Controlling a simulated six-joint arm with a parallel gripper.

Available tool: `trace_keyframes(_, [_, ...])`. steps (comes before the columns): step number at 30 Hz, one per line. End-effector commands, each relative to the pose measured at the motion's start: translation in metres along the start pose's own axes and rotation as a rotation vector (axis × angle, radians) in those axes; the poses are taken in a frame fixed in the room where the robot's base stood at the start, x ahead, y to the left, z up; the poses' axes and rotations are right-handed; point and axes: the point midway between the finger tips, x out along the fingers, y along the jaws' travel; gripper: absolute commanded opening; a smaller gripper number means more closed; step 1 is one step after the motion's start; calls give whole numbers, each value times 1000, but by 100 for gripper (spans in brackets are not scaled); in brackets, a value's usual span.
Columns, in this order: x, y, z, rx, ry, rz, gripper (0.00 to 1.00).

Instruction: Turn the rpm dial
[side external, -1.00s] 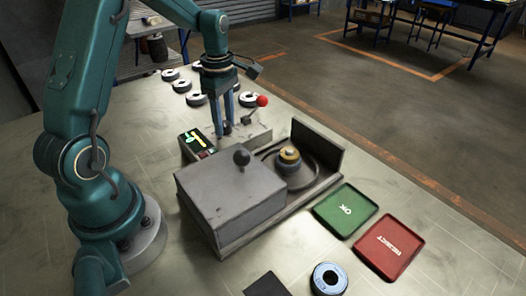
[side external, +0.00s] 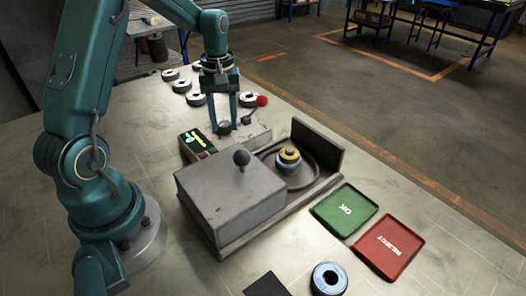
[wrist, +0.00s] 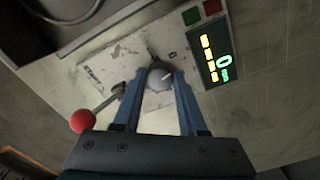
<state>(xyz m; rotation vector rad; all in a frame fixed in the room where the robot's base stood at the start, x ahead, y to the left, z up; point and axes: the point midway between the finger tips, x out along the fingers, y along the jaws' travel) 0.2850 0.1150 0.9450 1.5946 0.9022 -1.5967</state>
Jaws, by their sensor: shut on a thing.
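The rpm dial is a dark round knob (side external: 224,128) on the grey control box (side external: 254,137) and shows as a grey knob with a pale mark in the wrist view (wrist: 160,75). My gripper (side external: 223,122) points down over it. In the wrist view its two blue fingers (wrist: 161,79) are shut on the dial, one on each side. A lit display (side external: 193,139) with yellow and green marks sits beside the dial; in the wrist view it is at the right (wrist: 216,58).
A red-knobbed lever (side external: 262,101) stands close beside my gripper. The grey machine housing (side external: 232,192) with a black-knobbed lever is nearer the camera. Several discs (side external: 196,99) lie behind. A green OK tray (side external: 345,210) and a red REJECT tray (side external: 389,246) lie at the right.

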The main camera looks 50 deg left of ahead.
Motion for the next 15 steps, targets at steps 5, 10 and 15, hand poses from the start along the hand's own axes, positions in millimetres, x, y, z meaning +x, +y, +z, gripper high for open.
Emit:
trace_keyframes(5, [0,-1,-1,168,4,-1,0])
trace_keyframes(10, [0,0,-1,328,4,-1,0])
trace_keyframes(15, [0,0,-1,476,4,-1,0])
